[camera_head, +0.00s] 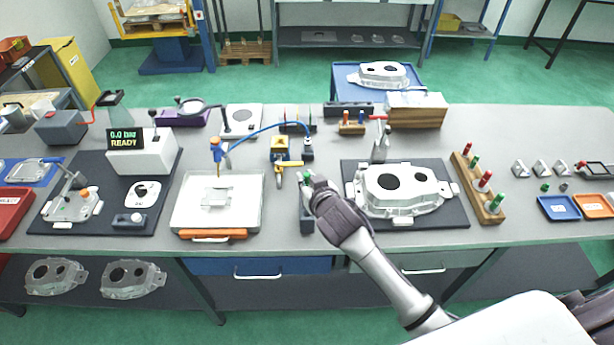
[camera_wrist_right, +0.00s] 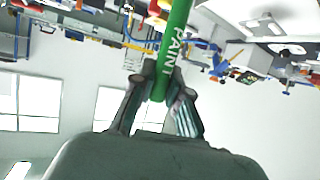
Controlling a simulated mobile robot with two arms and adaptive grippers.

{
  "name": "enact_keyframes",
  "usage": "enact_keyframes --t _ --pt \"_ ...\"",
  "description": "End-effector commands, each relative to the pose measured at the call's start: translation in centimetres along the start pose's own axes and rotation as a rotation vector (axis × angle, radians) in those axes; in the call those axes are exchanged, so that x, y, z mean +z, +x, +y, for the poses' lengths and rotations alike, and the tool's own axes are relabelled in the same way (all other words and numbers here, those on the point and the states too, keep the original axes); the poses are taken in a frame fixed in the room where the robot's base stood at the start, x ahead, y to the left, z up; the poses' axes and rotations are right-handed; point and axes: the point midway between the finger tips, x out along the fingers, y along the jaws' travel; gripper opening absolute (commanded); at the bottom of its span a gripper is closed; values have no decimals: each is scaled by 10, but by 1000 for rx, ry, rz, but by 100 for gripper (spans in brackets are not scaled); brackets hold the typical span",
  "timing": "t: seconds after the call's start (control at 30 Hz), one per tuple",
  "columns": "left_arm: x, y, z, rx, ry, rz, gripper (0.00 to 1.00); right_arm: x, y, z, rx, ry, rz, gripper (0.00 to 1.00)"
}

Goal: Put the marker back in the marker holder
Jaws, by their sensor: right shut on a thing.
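My right gripper (camera_head: 311,190) reaches in from the lower right over the front of the bench. It is shut on a green marker (camera_wrist_right: 175,45) lettered PAINT, which stands out beyond the fingers in the right wrist view. In the head view only a small green bit of the marker (camera_head: 307,178) shows at the fingertips. A narrow dark block (camera_head: 307,222), perhaps the marker holder, lies just below the fingers; the gripper partly hides it. I cannot tell whether marker and block touch. My left gripper is not in view.
A casting (camera_head: 402,188) lies on a dark mat right of the gripper. A white tray (camera_head: 218,232) with an orange handle is to the left. A wooden rack (camera_head: 466,178) with red and green handled pieces stands further right. A yellow block (camera_head: 280,148) is behind.

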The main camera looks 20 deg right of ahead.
Motion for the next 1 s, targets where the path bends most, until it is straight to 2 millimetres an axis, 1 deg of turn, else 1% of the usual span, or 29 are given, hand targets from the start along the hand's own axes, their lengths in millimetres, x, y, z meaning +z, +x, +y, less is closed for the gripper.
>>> enact_keyframes --t 0.03,0.1,0.3,0.83,1.0 --pt "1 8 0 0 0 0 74 9 4 0 0 1 -1 0" --pt "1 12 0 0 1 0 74 14 6 0 0 0 -1 0" --pt "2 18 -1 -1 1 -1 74 23 10 0 1 -1 0 0" --pt "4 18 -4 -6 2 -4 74 23 10 0 0 0 0 0" --pt "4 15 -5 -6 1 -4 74 23 10 0 1 1 0 0"
